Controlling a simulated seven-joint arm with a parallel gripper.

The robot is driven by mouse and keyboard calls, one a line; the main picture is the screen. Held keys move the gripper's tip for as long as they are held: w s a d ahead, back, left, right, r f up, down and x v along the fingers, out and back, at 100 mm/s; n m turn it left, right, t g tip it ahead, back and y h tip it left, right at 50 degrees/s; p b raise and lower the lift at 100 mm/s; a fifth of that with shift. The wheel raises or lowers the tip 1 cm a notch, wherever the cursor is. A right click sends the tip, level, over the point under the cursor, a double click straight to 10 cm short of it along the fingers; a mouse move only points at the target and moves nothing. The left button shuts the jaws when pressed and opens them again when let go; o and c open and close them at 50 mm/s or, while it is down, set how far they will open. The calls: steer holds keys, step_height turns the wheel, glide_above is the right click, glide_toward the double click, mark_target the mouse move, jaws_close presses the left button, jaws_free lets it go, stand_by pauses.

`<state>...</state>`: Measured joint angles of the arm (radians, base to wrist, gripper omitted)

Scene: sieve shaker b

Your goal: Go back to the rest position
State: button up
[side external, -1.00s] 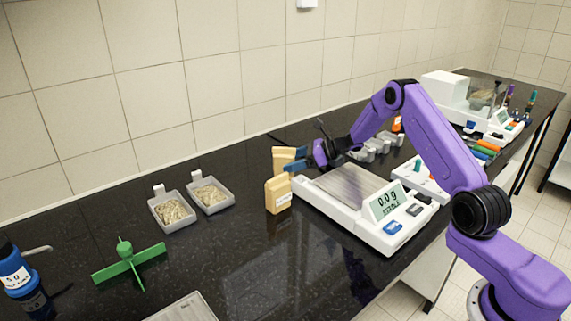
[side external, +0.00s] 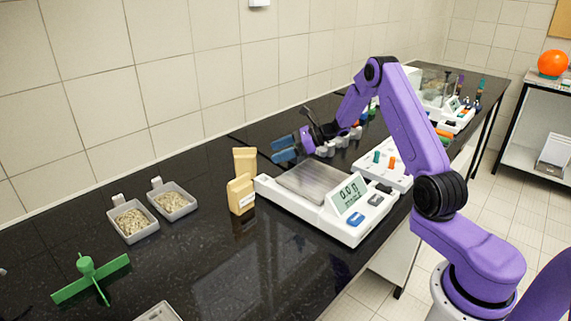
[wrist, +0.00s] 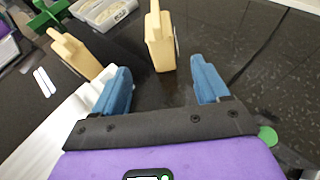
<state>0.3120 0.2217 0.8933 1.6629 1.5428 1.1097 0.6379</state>
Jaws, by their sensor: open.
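My gripper (side external: 285,148) is open, its blue fingers apart with nothing between them. In the side view it hangs in the air above the back left of the white balance (side external: 318,222). The balance pan (side external: 312,182) is bare, and the display appears to read 0.0 g. Two tan containers stand left of the balance, a front one (side external: 240,196) and a back one (side external: 245,160). In the wrist view one tan container (wrist: 160,42) stands beyond the gap between my open fingers (wrist: 160,88), apart from them. The other tan container (wrist: 76,54) is to the left.
Two grey trays of grainy material, one (side external: 133,221) and another (side external: 172,201), sit at left. A green cross-shaped object (side external: 88,275) lies front left. A white rack (side external: 385,165) with coloured pieces stands behind the balance.

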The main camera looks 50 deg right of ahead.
steer(key=s+a+r+n+g, duration=0.2)
steer(key=s+a+n+g, duration=0.2)
steer(key=s+a+n, duration=0.3)
steer(key=s+a+r+n+g+h, duration=0.1)
steer(key=s+a+r+n+g, duration=0.15)
steer(key=s+a+n, duration=0.4)
steer(key=s+a+r+n+g, duration=0.2)
steer(key=s+a+n+g, duration=0.4)
steer(key=a, duration=0.4)
steer(key=s+d+n+t+h, duration=0.1)
steer(key=s+d+n+h, duration=0.2)
steer(key=s+n, duration=0.7)
steer(key=s+d+r+n+t+h, duration=0.1)
steer(key=s+n+h, duration=0.4)
steer(key=s+n, duration=0.5)
steer(key=shift+s+d+t, duration=0.65)
steer(key=shift+s+d, duration=0.35)
steer(key=shift+s, duration=1.7)
